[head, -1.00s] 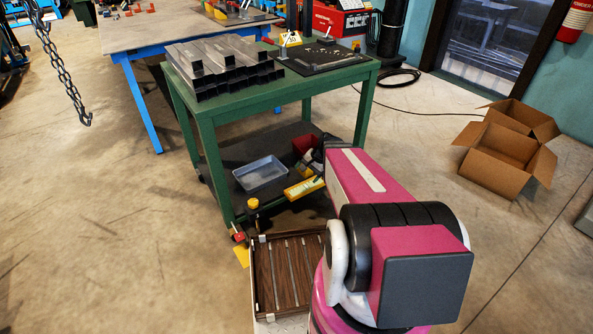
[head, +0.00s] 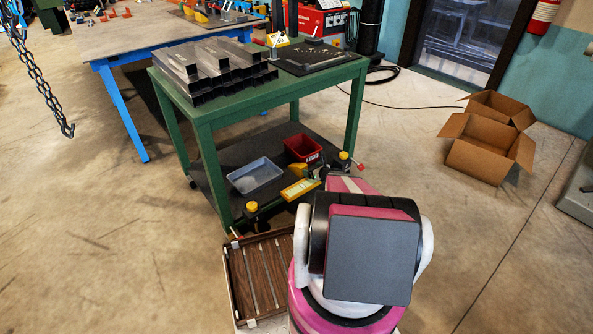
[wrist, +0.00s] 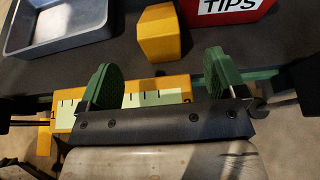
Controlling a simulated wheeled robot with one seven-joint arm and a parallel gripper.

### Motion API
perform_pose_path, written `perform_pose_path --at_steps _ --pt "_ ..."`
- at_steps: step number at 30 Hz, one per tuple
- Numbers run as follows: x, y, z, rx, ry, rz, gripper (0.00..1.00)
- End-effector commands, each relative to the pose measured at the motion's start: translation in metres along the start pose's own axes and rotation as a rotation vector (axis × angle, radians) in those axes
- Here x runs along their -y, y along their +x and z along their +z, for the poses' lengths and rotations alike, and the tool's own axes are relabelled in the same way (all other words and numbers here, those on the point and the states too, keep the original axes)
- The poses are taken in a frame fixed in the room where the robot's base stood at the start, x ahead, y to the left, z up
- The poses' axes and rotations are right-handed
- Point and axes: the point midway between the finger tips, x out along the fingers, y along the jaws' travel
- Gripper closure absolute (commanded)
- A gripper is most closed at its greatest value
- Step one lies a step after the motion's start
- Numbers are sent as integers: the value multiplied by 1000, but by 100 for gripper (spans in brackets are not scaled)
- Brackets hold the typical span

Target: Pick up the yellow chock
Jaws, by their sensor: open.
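The yellow chock (wrist: 165,33) is a small faceted block on the dark lower shelf of the green cart. In the wrist view it lies beyond my fingertips, roughly between their lines, and looks apart from both. In the head view the chock (head: 298,171) is small, beside the red bin and partly crowded by my gripper. My gripper (wrist: 158,64) is open and empty, with its two green pads spread apart. In the head view my own arm hides most of it.
A grey-blue tray (wrist: 60,24) and a red bin (wrist: 235,8) flank the chock; both show in the head view. A yellow bar with a marked scale (head: 299,190) runs along the shelf's front edge, under my gripper. The cart's green top (head: 215,112) is above.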

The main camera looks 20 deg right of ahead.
Motion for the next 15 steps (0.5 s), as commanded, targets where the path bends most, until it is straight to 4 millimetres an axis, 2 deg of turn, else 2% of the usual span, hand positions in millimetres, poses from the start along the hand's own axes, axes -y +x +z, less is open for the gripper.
perform_pose_path --at_steps 6,15 --pt "0 35 0 0 -3 2 11" --pt "-1 56 2 0 -5 3 11"
